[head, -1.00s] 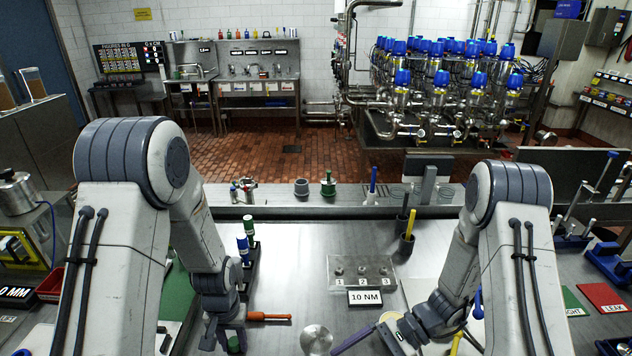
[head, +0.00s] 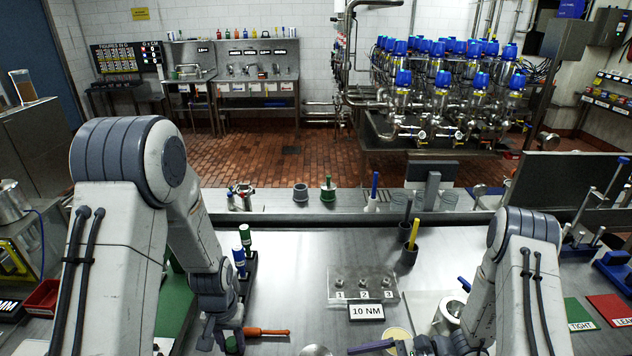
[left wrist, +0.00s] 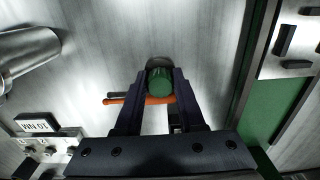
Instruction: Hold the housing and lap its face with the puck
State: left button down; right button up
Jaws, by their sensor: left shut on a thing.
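My left gripper (head: 226,342) is at the lower left of the head view. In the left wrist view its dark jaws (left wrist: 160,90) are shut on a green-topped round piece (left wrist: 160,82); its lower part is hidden. I cannot tell whether this is the puck. A steel cylinder (left wrist: 28,50), perhaps the housing, lies apart from the jaws at the upper left of the left wrist view; its top edge (head: 316,350) shows at the bottom of the head view. My right gripper (head: 405,347) is low in the head view, beside a cream disc (head: 397,334); its fingertips are unclear.
An orange-handled tool (head: 266,331) lies right beside my left gripper. Green and blue bottles (head: 242,250) stand behind it. A clear block with numbered knobs (head: 362,286) and a 10 NM sign (head: 366,312) stand mid-bench. Bare bench (head: 295,275) lies left of the block.

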pick_arm(q)
jog(key=shift+w+d+f+b, duration=0.15)
jog(key=shift+d+f+b, duration=0.05)
jog(key=shift+f+b, duration=0.75)
pick_arm(e)
jog(key=x, duration=0.8)
jog(key=shift+f, duration=0.15)
pick_arm(q)
jog(key=shift+f, duration=0.15)
pick_arm(e)
jog(key=shift+a+f, duration=0.15)
jog(key=shift+a, duration=0.6)
jog(key=c, duration=1.1)
